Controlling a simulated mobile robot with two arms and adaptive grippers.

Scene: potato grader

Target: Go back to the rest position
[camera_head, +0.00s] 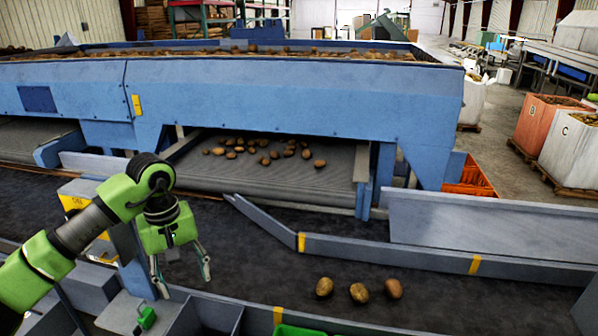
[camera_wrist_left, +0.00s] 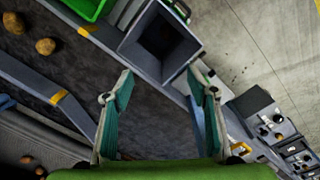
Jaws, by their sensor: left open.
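My left gripper (camera_head: 181,277) hangs from the green and black arm at the left of the head view, pointing down over the near edge of the dark belt. Its two fingers are apart with nothing between them. In the left wrist view the gripper (camera_wrist_left: 160,85) also shows open and empty, above the dark belt and the near metal rail. My right gripper is in neither view.
Several potatoes lie on the grader's outfeed (camera_head: 270,182); three potatoes (camera_head: 358,293) rest on the dark belt (camera_head: 440,290). An angled guide rail (camera_head: 400,254) crosses it. A grey open bin (camera_wrist_left: 160,42) and green crate (camera_wrist_left: 87,8) stand near. Crates stand right.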

